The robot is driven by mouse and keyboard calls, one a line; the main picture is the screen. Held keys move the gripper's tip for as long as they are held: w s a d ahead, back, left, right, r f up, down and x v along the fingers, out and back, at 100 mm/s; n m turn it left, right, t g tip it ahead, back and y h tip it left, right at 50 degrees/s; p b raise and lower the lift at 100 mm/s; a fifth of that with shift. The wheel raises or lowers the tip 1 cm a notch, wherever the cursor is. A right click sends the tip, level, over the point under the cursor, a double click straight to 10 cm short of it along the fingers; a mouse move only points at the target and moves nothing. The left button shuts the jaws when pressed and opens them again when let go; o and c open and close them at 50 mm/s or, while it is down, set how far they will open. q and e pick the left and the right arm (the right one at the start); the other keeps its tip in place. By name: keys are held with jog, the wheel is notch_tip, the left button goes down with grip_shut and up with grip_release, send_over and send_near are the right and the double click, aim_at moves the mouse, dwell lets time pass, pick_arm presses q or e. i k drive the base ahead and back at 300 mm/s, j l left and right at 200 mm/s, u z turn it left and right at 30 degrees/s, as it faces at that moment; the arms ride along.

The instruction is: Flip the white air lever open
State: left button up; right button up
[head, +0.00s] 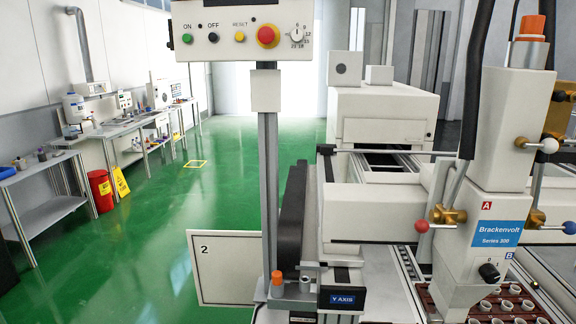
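The white air lever shows as a white ball knob (549,145) at the upper right of the head view, on the machine's pale column. A small brass fitting (522,142) is just left of the knob, and more brass valve body shows behind it. The lever looks roughly level, but I cannot tell whether its valve is open or closed. A red-knobbed lever (422,226) on a brass valve (449,216) and a blue-knobbed lever (569,228) sit lower on the same machine. Neither of my grippers is in view.
A control box (243,30) with buttons stands on a post at the centre. Its "2" panel (223,268) juts out left. A tray of small pots (508,306) lies below the column. Green floor (170,240) is clear on the left, before benches.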

aim_at(548, 146)
jog(key=z, duration=1.7)
